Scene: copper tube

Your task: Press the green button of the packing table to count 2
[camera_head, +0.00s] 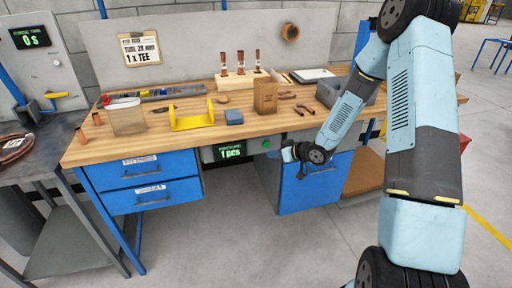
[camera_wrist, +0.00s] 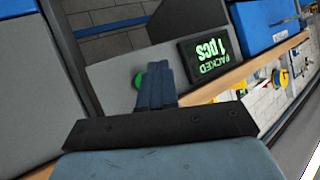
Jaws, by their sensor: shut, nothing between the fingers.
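The green button (camera_head: 266,143) sits on the grey panel under the front edge of the packing table, right of the display (camera_head: 231,152), which reads 1 pcs. In the wrist view the button (camera_wrist: 138,82) is partly hidden behind my gripper's fingers, and the display (camera_wrist: 208,52) shows PACKED 1 pcs upside down. My gripper (camera_head: 285,153) is shut and empty, just right of the button in the head view. In the wrist view its closed fingers (camera_wrist: 158,62) point at the panel beside the button. I cannot tell whether they touch it.
The packing table (camera_head: 170,146) carries a cardboard box (camera_head: 265,96), a yellow holder (camera_head: 192,114), a blue block (camera_head: 234,117) and a wooden block with copper tubes (camera_head: 241,80). Blue drawers (camera_head: 148,180) hang left and a blue cabinet (camera_head: 315,186) stands right of the panel. A timer (camera_head: 30,37) reads 0 s.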

